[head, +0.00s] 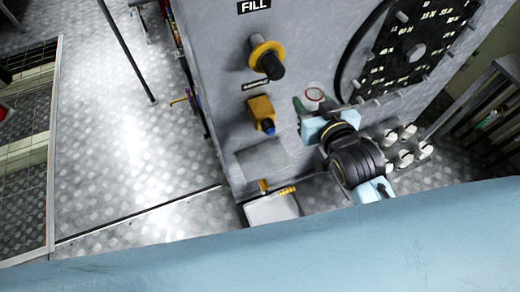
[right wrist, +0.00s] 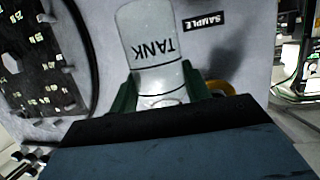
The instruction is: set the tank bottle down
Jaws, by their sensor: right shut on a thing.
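The tank bottle (right wrist: 150,30) is pale and translucent, with the word TANK upside down in the right wrist view. It sits between the green fingers of my right gripper (right wrist: 160,92), which is shut on it. In the head view only the bottle's round top with a red ring (head: 315,95) shows, between the fingers of my right gripper (head: 314,106). The bottle is in front of the grey panel, right of the yellow sample valve (head: 261,112). Its lower part is hidden in the head view. My left gripper is not in view.
A pale tray (head: 271,210) with yellow clips is low at the panel's foot. Several white round-topped items (head: 405,145) stand right of my wrist. A yellow-ringed fill port (head: 266,56) sticks out of the panel. Metal rails (head: 485,105) are at the right. Open tread-plate floor lies left.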

